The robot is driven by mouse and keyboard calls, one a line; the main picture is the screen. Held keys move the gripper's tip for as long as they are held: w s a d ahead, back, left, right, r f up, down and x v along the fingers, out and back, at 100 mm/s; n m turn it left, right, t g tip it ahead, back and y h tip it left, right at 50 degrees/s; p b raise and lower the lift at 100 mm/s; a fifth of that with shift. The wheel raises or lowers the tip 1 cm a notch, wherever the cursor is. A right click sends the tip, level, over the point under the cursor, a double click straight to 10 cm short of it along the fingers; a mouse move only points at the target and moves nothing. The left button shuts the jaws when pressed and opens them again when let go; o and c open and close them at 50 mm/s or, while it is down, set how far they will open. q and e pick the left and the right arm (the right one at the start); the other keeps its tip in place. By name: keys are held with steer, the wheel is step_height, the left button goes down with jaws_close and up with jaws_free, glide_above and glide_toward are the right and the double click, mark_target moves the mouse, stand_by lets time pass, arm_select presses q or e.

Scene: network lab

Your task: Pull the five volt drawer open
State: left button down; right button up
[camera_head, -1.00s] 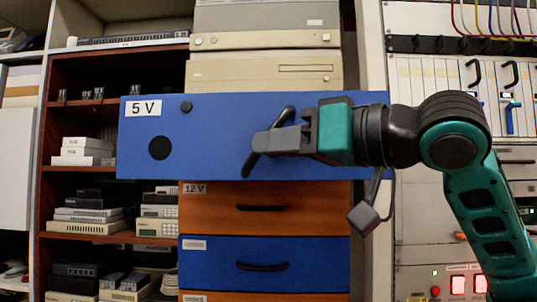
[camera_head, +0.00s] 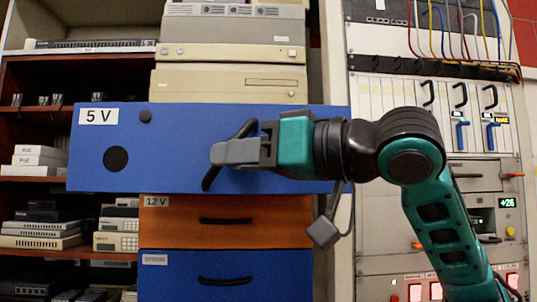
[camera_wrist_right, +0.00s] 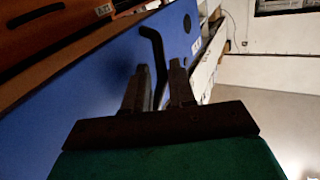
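The five volt drawer (camera_head: 180,175) is the wide blue one labelled "5 V" in the head view. Its front stands well forward of the drawers below, so it is pulled out. Its dark bar handle (camera_head: 210,180) runs diagonally across the front. My right gripper (camera_head: 222,153) is at this handle, reaching in from the right, and hides its middle. In the right wrist view the handle (camera_wrist_right: 153,42) passes between the two fingers (camera_wrist_right: 157,90), which look closed on it. The blue front (camera_wrist_right: 85,100) lies beside them. My left gripper is not in view.
Below are an orange "12 V" drawer (camera_head: 180,230) and another blue drawer (camera_head: 180,270). Beige equipment cases (camera_head: 225,85) are stacked above. Shelves with small devices (camera_head: 40,240) are at left, and a rack panel with cables (camera_head: 440,60) is at right.

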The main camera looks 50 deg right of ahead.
steer(key=s+d+b, duration=0.2)
steer(key=s, duration=1)
steer(key=shift+s+b, duration=0.3)
steer(key=shift+s, duration=0.1)
